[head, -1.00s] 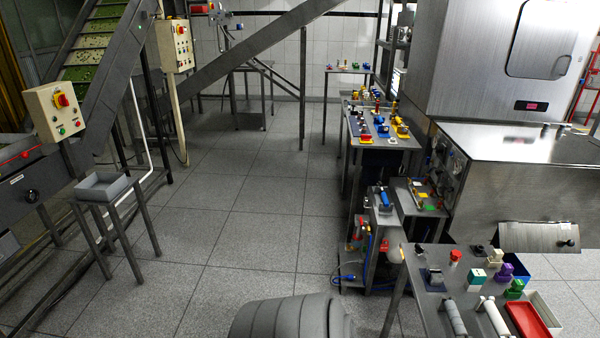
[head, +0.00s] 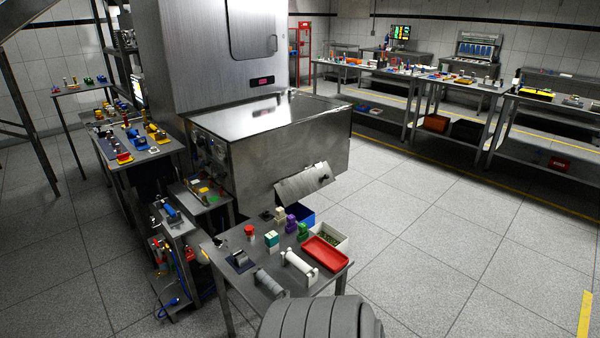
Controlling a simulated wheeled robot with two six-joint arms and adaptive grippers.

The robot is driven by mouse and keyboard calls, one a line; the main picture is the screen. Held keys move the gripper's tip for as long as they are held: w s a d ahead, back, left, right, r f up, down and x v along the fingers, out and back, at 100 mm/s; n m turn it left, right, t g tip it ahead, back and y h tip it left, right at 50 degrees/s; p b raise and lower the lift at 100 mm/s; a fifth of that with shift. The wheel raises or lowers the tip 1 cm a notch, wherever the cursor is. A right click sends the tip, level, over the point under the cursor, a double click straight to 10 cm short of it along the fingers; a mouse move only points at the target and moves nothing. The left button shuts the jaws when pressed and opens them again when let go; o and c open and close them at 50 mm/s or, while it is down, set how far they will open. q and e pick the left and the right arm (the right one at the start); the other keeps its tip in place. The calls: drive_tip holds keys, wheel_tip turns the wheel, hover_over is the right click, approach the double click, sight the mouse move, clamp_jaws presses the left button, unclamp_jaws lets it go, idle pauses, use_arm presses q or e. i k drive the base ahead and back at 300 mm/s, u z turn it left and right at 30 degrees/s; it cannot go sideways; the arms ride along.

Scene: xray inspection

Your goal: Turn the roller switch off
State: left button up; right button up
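I cannot make out which thing, if any, is the roller switch. A large steel machine (head: 285,135) stands left of centre, with a small dark panel with a red display (head: 262,82) on its upright cabinet. Its left side carries small fittings (head: 207,150) too small to tell apart. A hinged-looking metal plate with a dark knob (head: 304,184) sits at its lower right. Neither of my grippers is in view.
A near table (head: 318,284) holds a red tray (head: 325,254), white rollers and small coloured blocks. A small cart (head: 183,238) and a parts table (head: 150,154) stand left of it. Workbenches (head: 430,85) line the back right. The floor (head: 440,235) at right is clear.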

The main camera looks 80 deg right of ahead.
sight(218, 242)
drive_tip(key=z, duration=1.5)
drive_tip(key=i, duration=0.05)
